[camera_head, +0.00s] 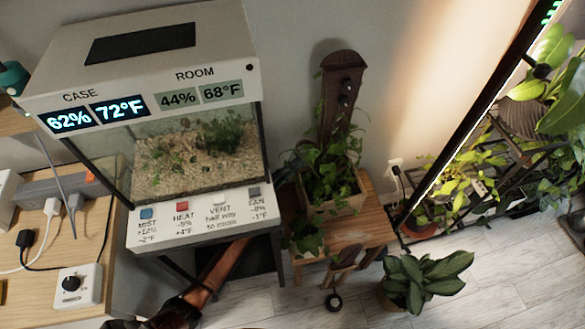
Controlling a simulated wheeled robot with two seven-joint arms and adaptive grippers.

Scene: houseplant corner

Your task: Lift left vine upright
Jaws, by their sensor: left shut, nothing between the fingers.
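A green trailing plant (325,180) grows in a wooden planter (348,200) on a small wooden stand (378,228). A dark wooden trellis board (341,100) with black clips rises upright behind it. Leafy stems climb near its foot. On the left, a leafy vine (306,240) hangs down over the planter's front and the stand's edge. My left arm comes in from the bottom left and passes partly behind the glass case. My left gripper (284,176) is close to the planter's left side, shut and empty. It is mostly hidden, and I cannot tell whether it touches leaves. My right gripper is out of view.
The glass case (200,155) with its control panel stands close left of the plant. A potted broad-leaf plant (425,280) is on the floor at the right. A plant rack (480,185) fills the far right. A brown object with a black ring (333,300) is in front.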

